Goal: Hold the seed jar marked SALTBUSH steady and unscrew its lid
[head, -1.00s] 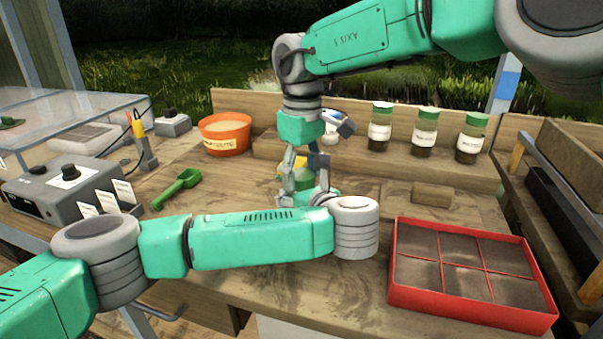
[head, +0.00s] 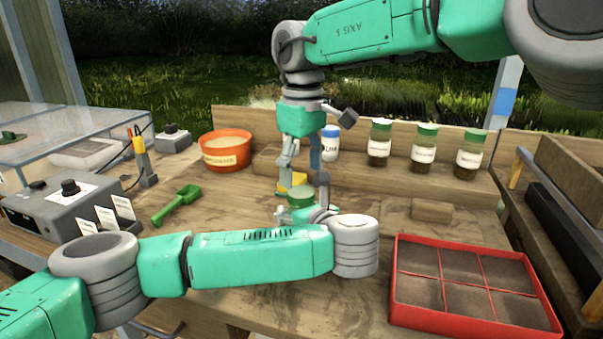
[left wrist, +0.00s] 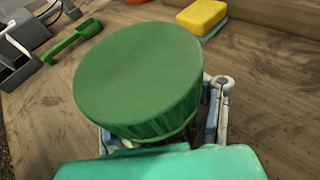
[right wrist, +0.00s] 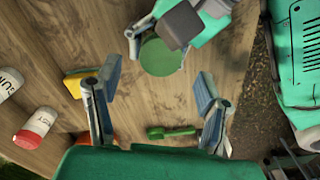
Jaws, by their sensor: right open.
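A jar (head: 300,197) with a green lid (left wrist: 140,68) stands at the middle of the bench. Its label is hidden, so I cannot read its name. My left gripper (head: 301,208) is shut on the jar's body below the lid, one finger on each side. The lid sits on top of the jar; I cannot tell how loose it is. My right gripper (head: 300,176) is open and empty, pointing down just above and behind the jar. In the right wrist view the lid (right wrist: 162,56) lies beyond the two spread fingers, apart from them.
Several labelled jars (head: 423,150) and a white shaker (head: 331,143) stand on the rear shelf. An orange tub (head: 225,150), green scoop (head: 177,205) and yellow sponge (head: 293,180) lie around the jar. A red seed tray (head: 450,318) is at right front.

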